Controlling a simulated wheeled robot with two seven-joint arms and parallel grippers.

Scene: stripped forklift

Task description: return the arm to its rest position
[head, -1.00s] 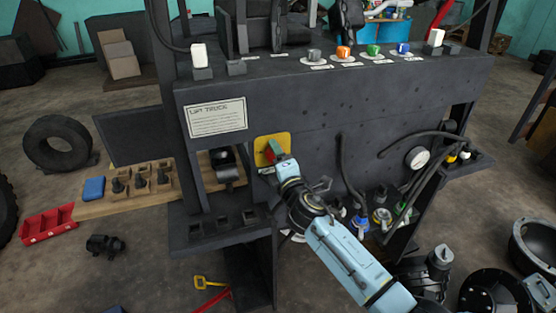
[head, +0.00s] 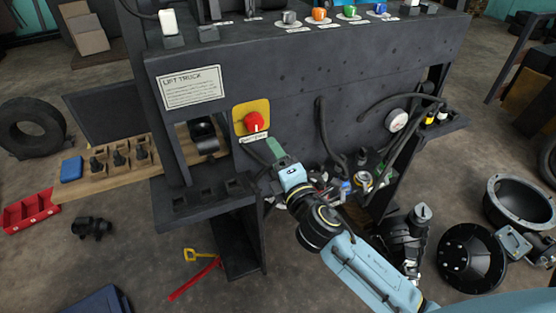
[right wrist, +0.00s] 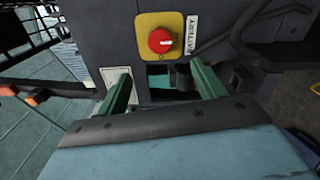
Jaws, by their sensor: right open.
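My right arm (head: 352,268) comes in from the lower right in the head view. Its gripper (head: 273,148) is just below and right of a red knob (head: 256,122) on a yellow plate (head: 240,108), apart from the knob. In the right wrist view the two green fingers of the gripper (right wrist: 160,88) stand wide apart with nothing between them. The red knob (right wrist: 160,41) is ahead of them, above the gap, beside a "BATTERY" label (right wrist: 191,36). My left gripper is not in view.
The dark forklift panel (head: 300,90) stands close in front of the gripper. Hoses (head: 327,130) and a gauge (head: 396,120) are to the right. A row of coloured knobs (head: 320,14) lines the top. Black round parts (head: 473,262) lie on the floor at lower right.

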